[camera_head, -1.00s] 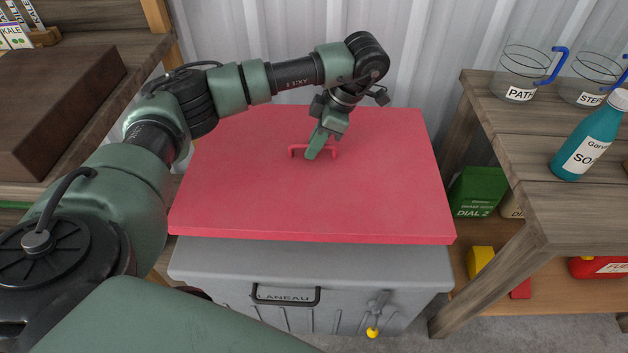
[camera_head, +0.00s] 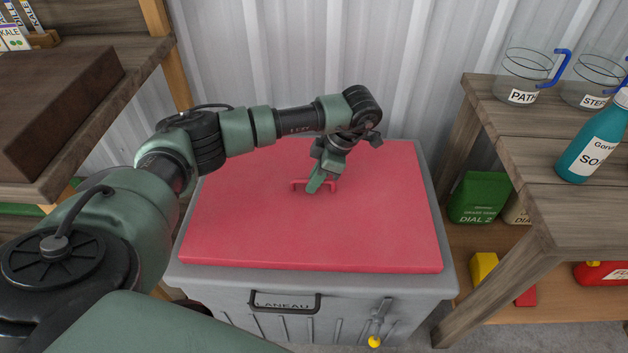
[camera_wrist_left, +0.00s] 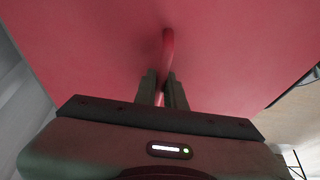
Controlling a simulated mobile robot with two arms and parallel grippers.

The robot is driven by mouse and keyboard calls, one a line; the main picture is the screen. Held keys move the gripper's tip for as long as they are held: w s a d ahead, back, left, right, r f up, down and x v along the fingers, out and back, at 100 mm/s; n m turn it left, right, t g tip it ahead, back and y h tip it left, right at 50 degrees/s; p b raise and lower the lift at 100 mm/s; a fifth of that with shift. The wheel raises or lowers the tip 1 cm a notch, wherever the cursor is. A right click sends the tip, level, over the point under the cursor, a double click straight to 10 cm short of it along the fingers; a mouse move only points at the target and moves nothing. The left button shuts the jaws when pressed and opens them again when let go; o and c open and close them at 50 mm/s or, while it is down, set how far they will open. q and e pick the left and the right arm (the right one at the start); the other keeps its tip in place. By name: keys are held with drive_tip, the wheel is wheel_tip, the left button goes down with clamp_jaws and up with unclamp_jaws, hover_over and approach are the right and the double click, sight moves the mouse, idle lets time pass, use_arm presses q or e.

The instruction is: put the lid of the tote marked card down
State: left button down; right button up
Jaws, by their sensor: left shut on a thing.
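The wide red lid (camera_head: 310,235) lies level over the grey tote (camera_head: 215,287), close to its top. The grey rim shows along the lid's right and front sides. I cannot tell whether the lid rests on the rim or is just above it. The tote's front plate (camera_head: 284,303) seems to read "LANEAU"; I see no "card" mark. My left gripper (camera_head: 317,187) is shut on the lid's red handle (camera_head: 299,184). In the left wrist view, the handle (camera_wrist_left: 168,50) runs between the two fingers (camera_wrist_left: 161,95). My right gripper is not in view.
A wooden shelf (camera_head: 560,210) with jugs, a teal bottle (camera_head: 595,145) and a green bag (camera_head: 478,198) stands close on the right. A wooden bench with a brown box (camera_head: 60,110) stands on the left. A corrugated wall (camera_head: 300,50) is behind.

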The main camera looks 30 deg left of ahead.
use_arm(q)
drive_tip(key=c, duration=1.5)
unclamp_jaws()
